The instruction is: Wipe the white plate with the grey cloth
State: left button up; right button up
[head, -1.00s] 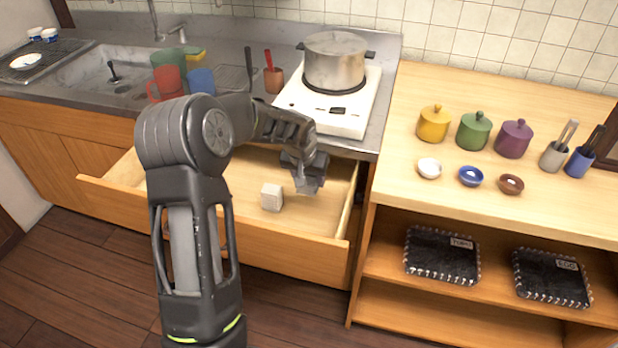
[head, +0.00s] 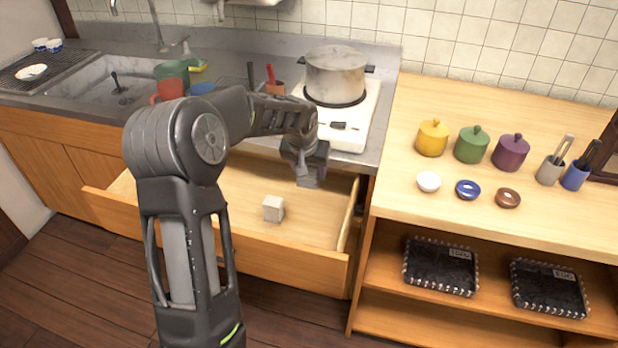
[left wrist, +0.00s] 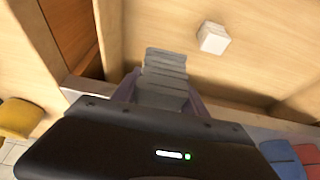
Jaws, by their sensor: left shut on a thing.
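The white plate (head: 31,72) lies on the dark drying rack at the far left of the counter, far from my gripper. My left gripper (head: 308,172) is over the right part of the open drawer. It is shut on the grey cloth (left wrist: 165,70), a folded, layered piece that sticks out between the fingers in the left wrist view. In the head view the gripper partly hides the cloth. My right gripper is not in view.
The open drawer (head: 205,243) holds a small whitish block (head: 273,208). A pot (head: 335,74) stands on the white stove above the drawer. Cups (head: 171,76) and a sink (head: 105,78) lie between stove and rack. Lidded jars (head: 471,145) stand on the right shelf.

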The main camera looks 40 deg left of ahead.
pick_arm(q)
jog(key=s+d+r+m, duration=0.2)
jog(key=d, duration=1)
jog(key=s+d+r+m+h, duration=0.1)
jog(key=s+d+r+m, duration=0.1)
jog(key=d, duration=0.9)
jog(key=shift+s+d+r+h, duration=0.25)
jog(key=shift+s+d+h, duration=0.05)
jog(key=shift+d, duration=0.1)
